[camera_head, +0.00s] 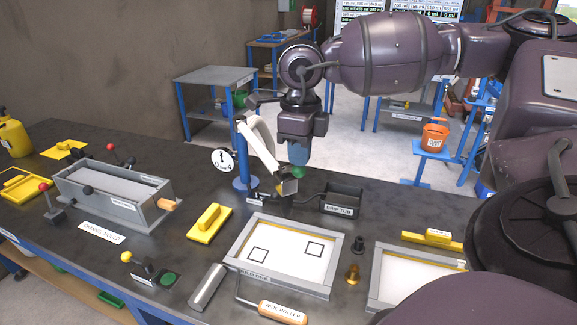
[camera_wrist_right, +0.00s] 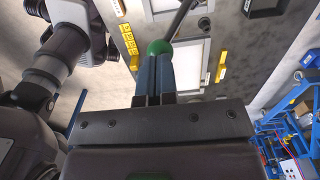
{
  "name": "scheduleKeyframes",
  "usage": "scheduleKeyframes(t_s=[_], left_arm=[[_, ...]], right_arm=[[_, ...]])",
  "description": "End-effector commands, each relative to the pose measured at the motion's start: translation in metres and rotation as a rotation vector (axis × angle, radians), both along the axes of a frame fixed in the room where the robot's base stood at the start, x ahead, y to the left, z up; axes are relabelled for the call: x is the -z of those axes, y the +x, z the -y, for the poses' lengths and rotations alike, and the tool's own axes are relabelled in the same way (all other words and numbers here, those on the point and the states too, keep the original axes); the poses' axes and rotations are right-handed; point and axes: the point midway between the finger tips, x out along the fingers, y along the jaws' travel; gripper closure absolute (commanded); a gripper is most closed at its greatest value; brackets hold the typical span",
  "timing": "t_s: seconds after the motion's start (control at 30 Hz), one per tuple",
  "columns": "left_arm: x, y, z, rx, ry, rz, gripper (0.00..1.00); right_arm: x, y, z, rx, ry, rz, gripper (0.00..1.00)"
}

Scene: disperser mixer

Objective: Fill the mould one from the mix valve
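Mould one (camera_head: 328,282) is a grey rectangular frame on the bench. Its floor is pale, with two dark square outlines and no visible fill. Behind it stands the mix valve (camera_head: 259,142), a cream pipe on a blue post with a round dial, slanting down to a grey outlet. My right gripper (camera_head: 299,158) points down just right of the pipe. In the right wrist view, its blue fingers are close together on a green ball knob (camera_wrist_right: 159,47) on a dark rod. The knob also shows below the fingers in the head view (camera_head: 305,172). My left gripper is out of view.
A black drip tub (camera_head: 343,199) sits right of the outlet. A second mould (camera_head: 375,285) lies right of mould one. A yellow float (camera_head: 209,223), a grey channel mould (camera_head: 100,200), a wide roller (camera_head: 283,312) and small brass and black parts crowd the bench.

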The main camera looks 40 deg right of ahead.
Motion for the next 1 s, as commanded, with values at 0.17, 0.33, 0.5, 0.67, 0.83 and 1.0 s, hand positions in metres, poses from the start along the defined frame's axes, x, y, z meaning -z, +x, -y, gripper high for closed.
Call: scheduleKeyframes(t_s=[0.17,0.33,0.5,0.67,0.83,1.0], left_arm=[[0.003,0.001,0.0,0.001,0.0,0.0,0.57],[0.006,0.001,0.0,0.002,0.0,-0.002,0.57],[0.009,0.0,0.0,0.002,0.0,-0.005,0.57],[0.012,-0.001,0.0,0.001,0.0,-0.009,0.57],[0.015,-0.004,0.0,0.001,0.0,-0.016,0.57],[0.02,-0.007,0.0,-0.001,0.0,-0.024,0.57]], right_arm=[[0.006,0.0,0.0,0.0,0.0,-0.001,1.0],[0.01,0.0,0.0,0.0,0.0,-0.001,1.0],[0.014,0.0,0.0,0.0,0.0,-0.001,1.0],[0.018,0.0,0.0,-0.001,0.0,0.0,1.0],[0.022,0.0,0.0,-0.001,0.0,0.0,1.0],[0.026,0.0,0.0,0.0,0.0,0.0,1.0]])
